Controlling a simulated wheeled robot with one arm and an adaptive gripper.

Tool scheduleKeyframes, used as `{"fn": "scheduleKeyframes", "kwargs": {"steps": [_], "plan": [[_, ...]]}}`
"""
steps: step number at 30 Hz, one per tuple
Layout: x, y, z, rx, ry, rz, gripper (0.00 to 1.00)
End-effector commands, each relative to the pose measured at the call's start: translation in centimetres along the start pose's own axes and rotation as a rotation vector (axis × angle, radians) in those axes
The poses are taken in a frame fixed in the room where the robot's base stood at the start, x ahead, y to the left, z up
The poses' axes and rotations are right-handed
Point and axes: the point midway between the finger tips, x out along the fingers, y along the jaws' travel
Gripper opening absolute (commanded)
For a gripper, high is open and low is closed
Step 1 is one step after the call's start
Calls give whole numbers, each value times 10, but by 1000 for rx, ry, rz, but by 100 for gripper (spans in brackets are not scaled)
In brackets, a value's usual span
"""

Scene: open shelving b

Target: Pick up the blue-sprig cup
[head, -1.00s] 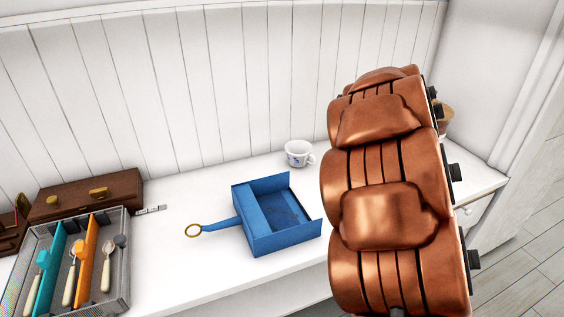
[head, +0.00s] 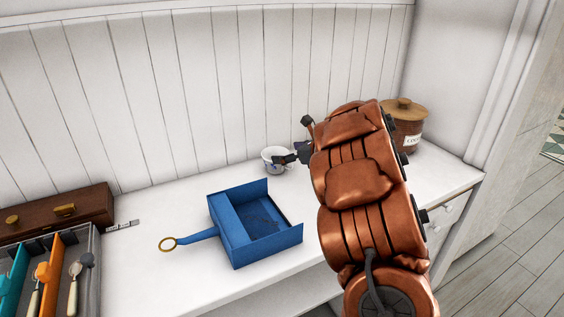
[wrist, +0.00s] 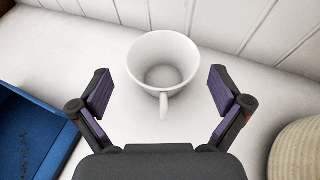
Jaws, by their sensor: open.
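The blue-sprig cup (head: 273,160) is a white cup standing upright on the white shelf top near the back wall. In the wrist view the cup (wrist: 163,60) shows its empty inside, with its handle pointing toward my gripper. My gripper (wrist: 160,88) is open, with a purple-padded finger on either side of the cup and a gap on each side. In the head view my gripper (head: 296,152) is partly hidden by my copper arm and overlaps the cup's right side. The blue sprig pattern is hardly visible now.
A blue dustpan-like tray (head: 268,252) with a ringed handle lies left of the cup. A brown lidded jar (head: 408,132) stands to the right. A brown drawer box (head: 85,207) and a cutlery tray (head: 93,270) are at the left. The wall (head: 190,90) is close behind the cup.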

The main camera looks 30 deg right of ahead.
Motion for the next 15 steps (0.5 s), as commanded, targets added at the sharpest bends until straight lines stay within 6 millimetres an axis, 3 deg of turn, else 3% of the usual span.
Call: {"fn": "scheduleKeyframes", "kwargs": {"steps": [15], "plan": [[46, -4, -7, 6, 0, -3, 100]]}}
